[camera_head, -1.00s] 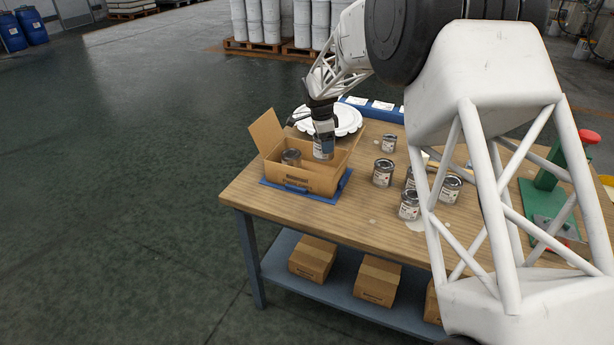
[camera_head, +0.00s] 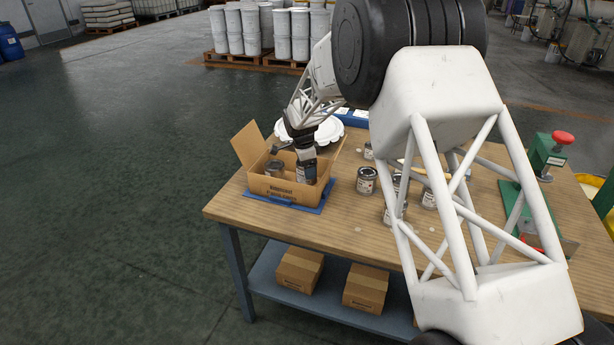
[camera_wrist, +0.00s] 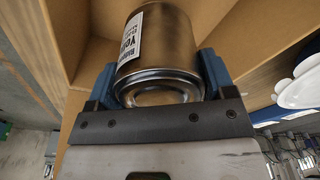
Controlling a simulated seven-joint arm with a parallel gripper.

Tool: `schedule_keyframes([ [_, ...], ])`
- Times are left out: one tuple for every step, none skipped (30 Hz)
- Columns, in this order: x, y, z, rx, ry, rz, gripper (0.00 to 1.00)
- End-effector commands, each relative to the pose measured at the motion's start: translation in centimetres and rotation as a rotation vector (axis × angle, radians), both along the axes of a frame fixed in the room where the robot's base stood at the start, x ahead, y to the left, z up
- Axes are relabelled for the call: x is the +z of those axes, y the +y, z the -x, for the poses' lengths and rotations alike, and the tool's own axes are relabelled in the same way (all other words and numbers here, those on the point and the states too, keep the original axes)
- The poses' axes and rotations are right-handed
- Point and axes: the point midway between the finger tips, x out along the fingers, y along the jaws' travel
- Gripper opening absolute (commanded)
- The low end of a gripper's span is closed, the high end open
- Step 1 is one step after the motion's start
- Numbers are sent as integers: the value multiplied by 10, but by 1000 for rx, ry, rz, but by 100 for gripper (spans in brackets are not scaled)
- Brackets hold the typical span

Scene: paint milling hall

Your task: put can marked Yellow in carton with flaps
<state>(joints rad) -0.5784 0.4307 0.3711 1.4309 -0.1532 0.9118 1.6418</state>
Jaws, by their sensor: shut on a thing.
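The carton with flaps (camera_head: 285,190) stands open at the left end of the workbench, on a blue mat. One flap (camera_head: 248,146) stands up at its left. My gripper (camera_head: 306,160) is shut on a metal can (camera_head: 306,174), with the can lowered partly inside the right part of the carton. In the wrist view the can (camera_wrist: 165,45) sits between my blue fingers (camera_wrist: 158,85). Another can (camera_head: 273,169) stands in the carton's left part. The can's underside is hidden in the head view.
Several cans (camera_head: 366,181) stand on the workbench (camera_head: 320,231) right of the carton, some behind my arm. A white scalloped dish (camera_head: 327,131) lies behind the carton. A green press with a red knob (camera_head: 563,137) stands at the right. Closed cartons (camera_head: 300,269) lie on the lower shelf.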

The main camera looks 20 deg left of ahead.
Motion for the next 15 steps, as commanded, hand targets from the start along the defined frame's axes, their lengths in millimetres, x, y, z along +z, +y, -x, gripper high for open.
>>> schedule_keyframes([
  [1,0,0,0,-1,-1,37],
  [1,0,0,0,-1,-1,37],
  [1,0,0,0,-1,-1,37],
  [0,0,0,0,-1,-1,37],
  [-1,0,0,0,0,0,37],
  [-3,0,0,0,0,0,37],
  [-5,0,0,0,0,0,37],
  [-7,0,0,0,0,0,37],
  [-11,0,0,0,1,1,37],
  [-14,0,0,0,1,1,37],
  [-18,0,0,0,2,1,37],
  [-22,0,0,0,2,1,37],
  [-25,0,0,0,1,1,37],
  [-28,0,0,0,0,0,37],
  [-31,0,0,0,-1,-1,37],
])
